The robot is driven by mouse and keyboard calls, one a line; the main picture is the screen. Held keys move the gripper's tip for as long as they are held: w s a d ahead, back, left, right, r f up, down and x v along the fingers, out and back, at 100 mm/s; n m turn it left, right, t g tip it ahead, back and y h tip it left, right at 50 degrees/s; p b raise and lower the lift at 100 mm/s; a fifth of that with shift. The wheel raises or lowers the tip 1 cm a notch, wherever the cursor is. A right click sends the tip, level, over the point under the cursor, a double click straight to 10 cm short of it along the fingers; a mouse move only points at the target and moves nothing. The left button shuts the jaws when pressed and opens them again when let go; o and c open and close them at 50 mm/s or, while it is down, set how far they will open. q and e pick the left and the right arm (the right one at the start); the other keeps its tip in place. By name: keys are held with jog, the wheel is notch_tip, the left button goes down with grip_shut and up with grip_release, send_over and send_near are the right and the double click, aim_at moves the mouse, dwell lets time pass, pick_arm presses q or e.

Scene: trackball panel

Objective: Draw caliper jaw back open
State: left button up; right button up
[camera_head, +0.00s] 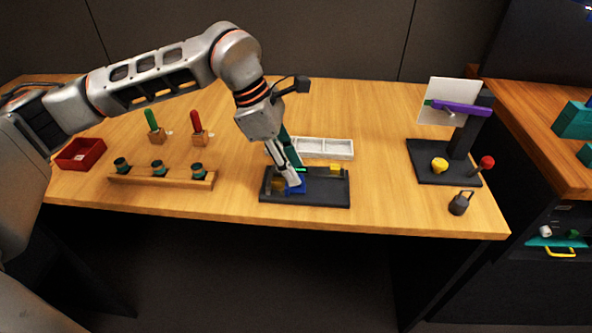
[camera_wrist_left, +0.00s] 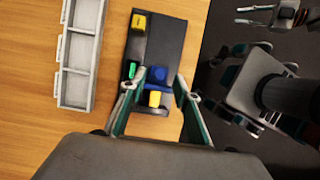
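The caliper stands on a dark base (camera_head: 325,199) at the table's front edge. Its blue jaw (camera_wrist_left: 158,76) shows in the wrist view, with a yellow block (camera_wrist_left: 154,98) close by. A second yellow block (camera_wrist_left: 139,22) sits at the base's other end, and a small green piece (camera_wrist_left: 133,71) lies at the base's side. My left gripper (camera_head: 292,180) reaches down over the left part of the base. In the wrist view its two fingers (camera_wrist_left: 158,84) are apart, one on each side of the blue jaw; contact cannot be told. In the head view the fingers partly hide the jaw.
A white compartment tray (camera_head: 328,148) lies just behind the base. A wooden rack (camera_head: 150,181) with dark knobs, a red bin (camera_head: 81,154) and two upright handles are left. A dark stand (camera_head: 440,168) and a small dark weight (camera_head: 460,204) are right. Table between is clear.

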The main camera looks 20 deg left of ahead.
aim_at(314, 190)
pick_arm(q)
jog(key=shift+w+d+f, duration=0.1)
jog(key=shift+d+f, duration=0.1)
jog(key=shift+f, duration=0.45)
jog(key=shift+d+f, duration=0.15)
jog(key=shift+f, duration=0.05)
jog(key=c, duration=0.8)
grip_shut()
jog(key=shift+w+d+r+p, duration=0.15)
jog(key=shift+d+r+p, duration=0.15)
jog(key=shift+d, duration=0.5)
jog(key=shift+f, duration=0.25)
jog(key=o, duration=0.8)
grip_release()
jog(key=shift+w+d, duration=0.15)
jog(key=v, duration=1.2)
pick_arm(e)
jog(key=shift+s+r, duration=0.1)
